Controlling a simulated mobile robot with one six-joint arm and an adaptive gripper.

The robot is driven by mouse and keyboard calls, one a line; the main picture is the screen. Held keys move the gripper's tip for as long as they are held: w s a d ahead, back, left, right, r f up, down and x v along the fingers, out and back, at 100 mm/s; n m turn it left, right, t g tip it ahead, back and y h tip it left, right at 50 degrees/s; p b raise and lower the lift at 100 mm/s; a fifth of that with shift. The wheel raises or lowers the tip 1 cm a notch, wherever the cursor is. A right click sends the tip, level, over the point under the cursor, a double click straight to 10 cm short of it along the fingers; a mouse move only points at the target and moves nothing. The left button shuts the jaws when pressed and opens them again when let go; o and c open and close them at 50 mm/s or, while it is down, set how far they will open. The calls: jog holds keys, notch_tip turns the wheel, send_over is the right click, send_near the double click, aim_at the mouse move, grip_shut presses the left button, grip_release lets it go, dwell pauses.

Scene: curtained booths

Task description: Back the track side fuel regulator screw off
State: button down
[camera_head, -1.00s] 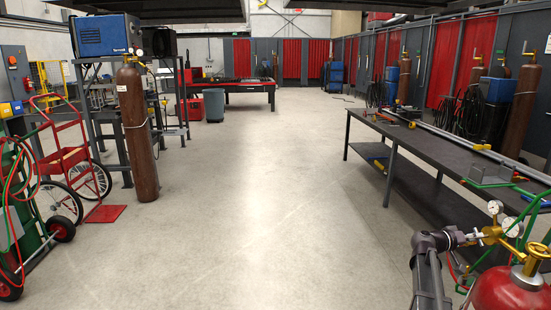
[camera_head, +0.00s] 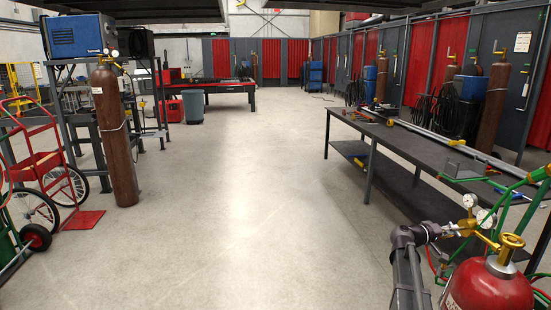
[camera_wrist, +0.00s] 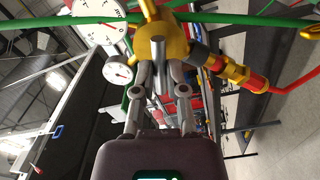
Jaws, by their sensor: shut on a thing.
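The brass fuel regulator (camera_head: 466,228) with two round white gauges stands beside the red cylinder (camera_head: 490,288) at the lower right of the head view. In the wrist view, the regulator body (camera_wrist: 173,42) is yellow brass, with gauges to its left. A grey screw (camera_wrist: 158,50) sticks out from it toward the wrist camera. My gripper (camera_wrist: 159,80) has its two grey fingers closed on this screw's near end. In the head view my gripper (camera_head: 441,231) meets the regulator from the left; its fingertips are too small to make out there.
A green frame (camera_head: 535,178) and a brass cylinder valve (camera_head: 513,242) are close to the regulator. A red hose (camera_wrist: 290,82) leaves a brass fitting at right in the wrist view. A long dark bench (camera_head: 420,158) stands behind. The floor (camera_head: 250,220) to the left is clear.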

dwell(0.3)
jog(key=shift+n, duration=1.2)
jog(key=c, duration=0.6)
grip_release()
jog(key=a, duration=1.2)
jog(key=shift+s, duration=0.45)
jog(key=shift+f, duration=0.1)
